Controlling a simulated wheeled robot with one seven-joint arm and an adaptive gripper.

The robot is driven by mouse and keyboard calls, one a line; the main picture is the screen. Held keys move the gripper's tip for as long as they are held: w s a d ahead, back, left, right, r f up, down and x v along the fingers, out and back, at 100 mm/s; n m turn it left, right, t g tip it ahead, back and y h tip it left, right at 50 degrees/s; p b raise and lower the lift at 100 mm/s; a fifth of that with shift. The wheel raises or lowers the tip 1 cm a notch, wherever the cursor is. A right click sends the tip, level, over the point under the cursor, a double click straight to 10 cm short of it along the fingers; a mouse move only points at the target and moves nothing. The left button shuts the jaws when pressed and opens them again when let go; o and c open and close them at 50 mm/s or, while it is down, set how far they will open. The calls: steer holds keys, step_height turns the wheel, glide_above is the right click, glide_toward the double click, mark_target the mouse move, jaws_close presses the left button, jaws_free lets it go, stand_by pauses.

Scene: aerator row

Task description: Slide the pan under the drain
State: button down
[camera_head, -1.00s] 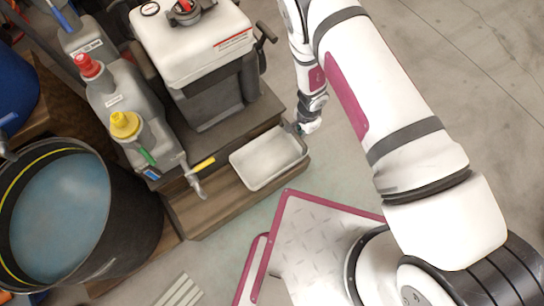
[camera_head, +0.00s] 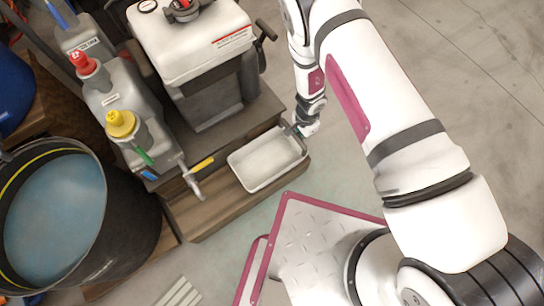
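A shallow whitish pan (camera_head: 266,160) lies on the lower wooden step, to the right of the drain. The drain is a grey spout with a yellow lever (camera_head: 193,180), sticking out over the step from the grey machine with bottle-like caps. A gap shows between the spout and the pan's left edge; the pan is not under the spout tip. My gripper (camera_head: 301,131) is at the pan's far right corner, at or touching its rim. Its fingers are small and mostly hidden by the wrist, so their opening does not show.
A black tub of blue liquid (camera_head: 57,215) stands at the left. A white tank (camera_head: 192,40) on a dark base stands behind the pan on the upper step. The wooden step (camera_head: 215,212) has bare room below the spout. Concrete floor is clear at right.

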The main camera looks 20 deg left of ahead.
mark_target(257, 169)
steer(key=shift+s+a+b, duration=0.4)
steer(key=shift+s+a, duration=0.45)
steer(key=shift+s, duration=0.25)
steer(key=shift+s+a+b, duration=0.35)
steer(key=shift+s+a, duration=0.5)
steer(key=shift+s, duration=0.2)
steer(key=shift+s+a+p, duration=0.1)
steer(key=shift+s+a, duration=1.3)
steer(key=shift+s, duration=0.45)
steer(key=shift+s+a+p, duration=0.1)
steer(key=shift+s+a, duration=1.35)
steer(key=shift+s, duration=0.35)
steer(key=shift+s+a+p, duration=0.1)
steer(key=shift+s+a, duration=1.3)
steer(key=shift+s, duration=0.45)
step_height(257, 169, up, 9)
steer(key=w+d+p, duration=0.2)
steer(key=p, duration=0.6)
steer(key=shift+w, duration=0.25)
